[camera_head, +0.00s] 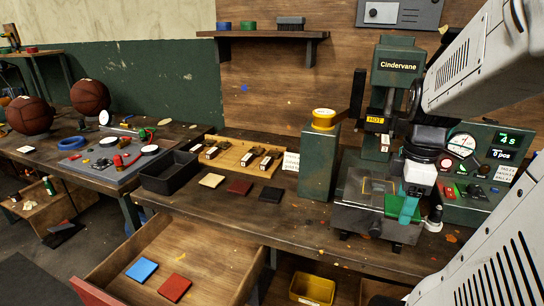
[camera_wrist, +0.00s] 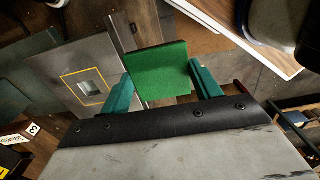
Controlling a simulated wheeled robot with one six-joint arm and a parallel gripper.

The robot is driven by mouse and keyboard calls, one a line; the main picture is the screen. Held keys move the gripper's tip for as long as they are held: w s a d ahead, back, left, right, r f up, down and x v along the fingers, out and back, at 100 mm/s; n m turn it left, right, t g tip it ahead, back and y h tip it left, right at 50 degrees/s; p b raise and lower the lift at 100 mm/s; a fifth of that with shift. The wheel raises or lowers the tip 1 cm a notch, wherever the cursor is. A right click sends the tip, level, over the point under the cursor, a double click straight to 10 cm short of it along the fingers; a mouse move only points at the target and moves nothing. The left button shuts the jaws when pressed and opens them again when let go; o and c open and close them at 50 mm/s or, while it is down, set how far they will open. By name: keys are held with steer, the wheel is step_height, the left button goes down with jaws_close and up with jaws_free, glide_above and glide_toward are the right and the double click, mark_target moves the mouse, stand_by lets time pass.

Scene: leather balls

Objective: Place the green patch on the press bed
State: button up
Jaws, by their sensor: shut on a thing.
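The green patch (camera_wrist: 158,70) is a flat square held between the two teal fingers of my gripper (camera_wrist: 163,88) in the wrist view. In the head view my gripper (camera_head: 407,208) is at the front of the press, with the green patch (camera_head: 394,205) partly hidden by the fingers. The press bed (camera_wrist: 60,62) is a grey metal plate with a yellow square outline, left of the patch in the wrist view. It also shows in the head view (camera_head: 362,190), under the green Cindervane press (camera_head: 396,62). I cannot tell the patch's height over the bed's front edge.
An open drawer (camera_head: 190,243) holds a blue patch (camera_head: 141,269) and a red patch (camera_head: 174,287). Cream, dark red and black patches lie on the bench beside a black bin (camera_head: 168,172). A green post (camera_head: 319,160) stands left of the press; a control panel (camera_head: 485,160) stands right.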

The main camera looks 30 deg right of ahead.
steer(key=w+d, duration=0.3)
steer(key=w, duration=0.1)
steer(key=w+d+f, duration=0.1)
steer(key=w+d, duration=0.2)
steer(key=w, duration=0.1)
steer(key=w+d, duration=0.3)
steer(key=w, duration=0.2)
steer(key=shift+d+f, duration=0.2)
steer(key=shift+d, duration=0.1)
steer(key=shift+f, duration=1.75)
steer(key=shift+f, duration=0.1)
steer(key=o, duration=1)
